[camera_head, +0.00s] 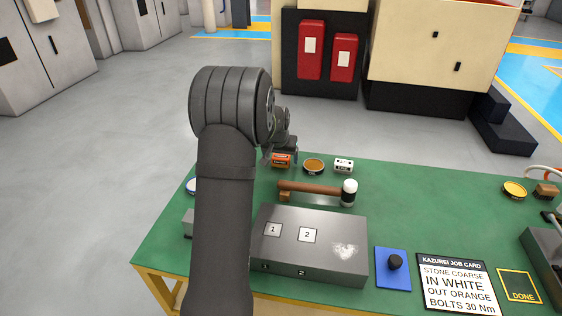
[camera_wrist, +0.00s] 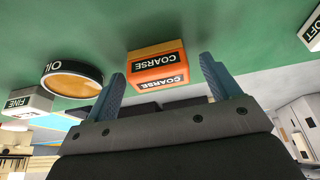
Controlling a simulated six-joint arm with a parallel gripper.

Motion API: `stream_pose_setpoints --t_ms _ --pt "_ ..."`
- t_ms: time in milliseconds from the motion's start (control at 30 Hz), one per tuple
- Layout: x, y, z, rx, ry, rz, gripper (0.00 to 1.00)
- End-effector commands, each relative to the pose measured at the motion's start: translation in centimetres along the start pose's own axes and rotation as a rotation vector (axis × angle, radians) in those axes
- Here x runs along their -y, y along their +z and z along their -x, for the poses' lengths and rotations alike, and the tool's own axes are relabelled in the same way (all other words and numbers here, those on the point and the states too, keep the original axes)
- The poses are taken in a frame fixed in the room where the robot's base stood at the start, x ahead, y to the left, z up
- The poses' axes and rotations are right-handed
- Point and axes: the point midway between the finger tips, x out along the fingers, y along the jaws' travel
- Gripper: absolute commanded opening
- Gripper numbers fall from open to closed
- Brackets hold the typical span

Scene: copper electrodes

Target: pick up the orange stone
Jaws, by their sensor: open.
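The orange stone (camera_head: 281,160) is a small block marked COARSE, near the far edge of the green table. In the wrist view, the orange stone (camera_wrist: 157,68) lies ahead of my gripper, between the lines of its two blue fingers. My gripper (camera_wrist: 165,82) is open and empty there, with a finger to either side of the stone's near part; I cannot tell if either touches it. In the head view, my gripper (camera_head: 282,151) is just above and behind the stone, partly hidden by my own arm.
An oil tin (camera_head: 313,166) stands close right of the stone, with a white block (camera_head: 343,165) beyond. In the wrist view, another white block (camera_wrist: 312,32) shows at right. A hammer (camera_head: 315,190) and a grey box (camera_head: 310,246) lie nearer.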

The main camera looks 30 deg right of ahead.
Motion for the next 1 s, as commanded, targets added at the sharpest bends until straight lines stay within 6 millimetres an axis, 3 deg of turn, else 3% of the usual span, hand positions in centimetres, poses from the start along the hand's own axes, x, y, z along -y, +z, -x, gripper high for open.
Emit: stream_pose_setpoints --t_ms 267,500,567,833,1000 --pt "0.0 0.0 -0.6 -0.001 -0.001 0.0 0.8" --pt "0.0 0.0 -0.5 -0.001 -0.001 0.0 0.33" --pt "0.0 -0.1 -0.5 -0.002 -0.001 0.0 0.26" --pt "0.0 -0.2 -0.2 -0.002 -0.001 0.0 0.26" --pt "0.0 -0.8 1.1 -0.005 0.0 0.0 0.26"
